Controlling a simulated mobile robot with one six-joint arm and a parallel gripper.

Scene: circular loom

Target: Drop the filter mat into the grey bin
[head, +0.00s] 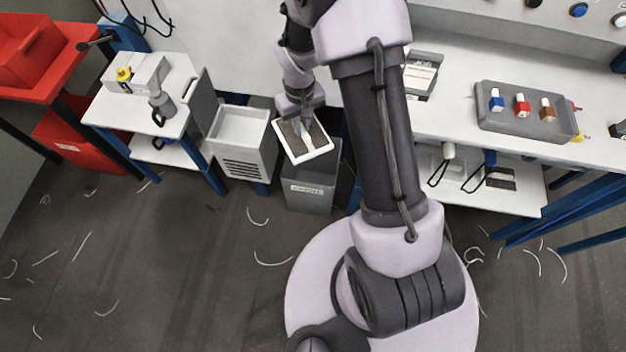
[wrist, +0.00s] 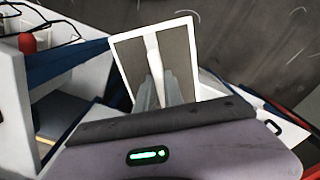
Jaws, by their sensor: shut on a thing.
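The filter mat (head: 317,148) is a flat brown-grey panel with a white frame and a white middle strip. My gripper (head: 303,131) is shut on it and holds it tilted over the top of the grey bin (head: 309,196). The bin stands on the floor with a label on its front. The mat hides part of the bin's opening. In the wrist view the mat (wrist: 182,55) stands out beyond my gripper (wrist: 158,85), whose fingers lie along the middle strip. The bin is not clearly visible in the wrist view.
A light grey box with a slotted front (head: 241,140) stands just left of the bin. A small white table (head: 135,115) is further left, beside a red rack (head: 40,60). A workbench (head: 450,120) with a tray of coloured bottles (head: 500,122) is at right. White strands litter the floor.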

